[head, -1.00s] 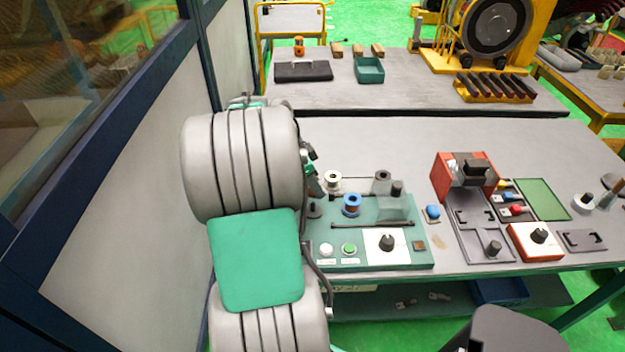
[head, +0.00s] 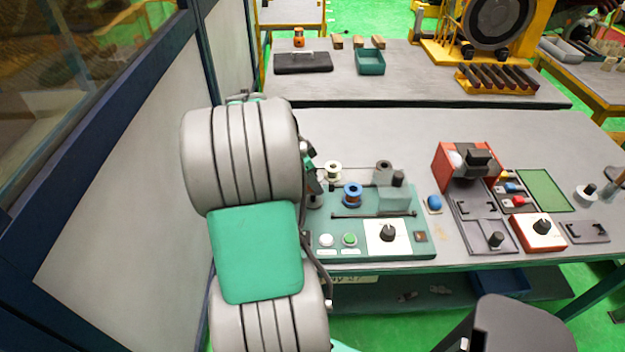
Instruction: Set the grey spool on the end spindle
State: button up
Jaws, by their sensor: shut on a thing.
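My gripper (head: 314,184) is at the left end of the green winding panel (head: 375,250), mostly hidden behind my arm. It points down, shut on what looks like the grey spool (head: 316,201), small and partly covered. I cannot tell whether that spool touches a spindle; the end spindle is not clear beneath it. A blue spool (head: 352,195) stands on the panel just right of it. A white spool (head: 333,172) stands behind. A dark grey cylinder (head: 383,171) stands farther right at the panel's back.
A red machine (head: 464,163), a blue button (head: 433,204) and a green mat (head: 543,190) lie to the right. The white wall panel is close on the left.

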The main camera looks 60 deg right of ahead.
aim_at(312, 191)
jog(key=shift+f, duration=0.1)
jog(key=shift+f+b, duration=0.9)
jog(key=shift+b, duration=0.05)
jog(key=shift+f, duration=0.1)
jog(key=shift+f+b, duration=0.65)
jog(key=shift+b, duration=0.05)
jog(key=shift+f+b, duration=0.55)
dwell(0.4)
jog(key=o, duration=1.4)
